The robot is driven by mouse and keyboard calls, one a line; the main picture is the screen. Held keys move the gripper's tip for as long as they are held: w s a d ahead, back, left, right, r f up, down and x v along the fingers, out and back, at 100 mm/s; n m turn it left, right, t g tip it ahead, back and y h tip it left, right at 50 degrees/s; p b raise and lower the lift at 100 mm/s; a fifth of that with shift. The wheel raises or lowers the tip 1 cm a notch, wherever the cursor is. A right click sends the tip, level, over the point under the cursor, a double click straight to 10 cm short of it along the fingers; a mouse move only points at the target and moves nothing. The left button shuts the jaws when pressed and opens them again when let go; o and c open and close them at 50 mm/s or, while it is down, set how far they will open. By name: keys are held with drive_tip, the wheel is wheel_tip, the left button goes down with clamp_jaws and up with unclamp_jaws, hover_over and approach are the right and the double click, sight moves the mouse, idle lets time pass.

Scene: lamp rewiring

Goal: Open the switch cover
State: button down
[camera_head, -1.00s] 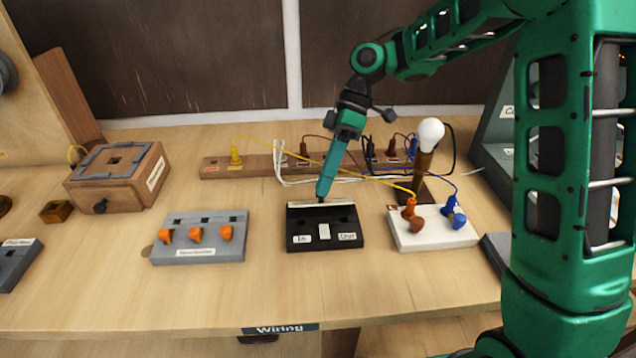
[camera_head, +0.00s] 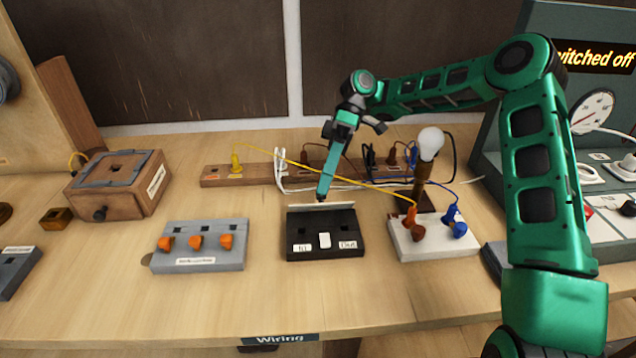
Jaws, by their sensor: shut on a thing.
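The switch box (camera_head: 325,248) is a black block in the middle of the bench, with a white rocker and two small white labels on its front part. Its cover (camera_head: 340,206) shows as a thin pale strip standing up along the box's rear edge, so the top looks uncovered. My gripper (camera_head: 321,200) points down at this strip from behind and is shut on the cover. The fingertips are small in the picture and partly hidden behind the strip.
A grey block with orange knobs (camera_head: 198,259) stands to the left. To the right is a white base (camera_head: 436,246) with orange and blue plugs, and a bulb (camera_head: 431,141) behind it. Yellow, white and blue cables cross behind the box. The bench front is clear.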

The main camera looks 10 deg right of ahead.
drive_tip(key=shift+w+d+f+m+g, duration=0.15)
drive_tip(key=shift+w+f+g, duration=0.15)
drive_tip(key=shift+g, duration=0.35)
drive_tip(key=shift+w+a+f+m+g, duration=0.15)
drive_tip(key=shift+w+g, duration=0.1)
drive_tip(key=shift+g, duration=0.4)
drive_tip(key=shift+g+y, duration=0.3)
drive_tip(key=c, duration=1.7)
unclamp_jaws()
drive_tip(key=shift+f, duration=0.1)
drive_tip(key=shift+o, duration=0.2)
drive_tip(key=shift+w, duration=0.1)
drive_tip(key=s+a+r, duration=0.8)
drive_tip(key=r, duration=0.3)
drive_tip(key=shift+a, duration=0.2)
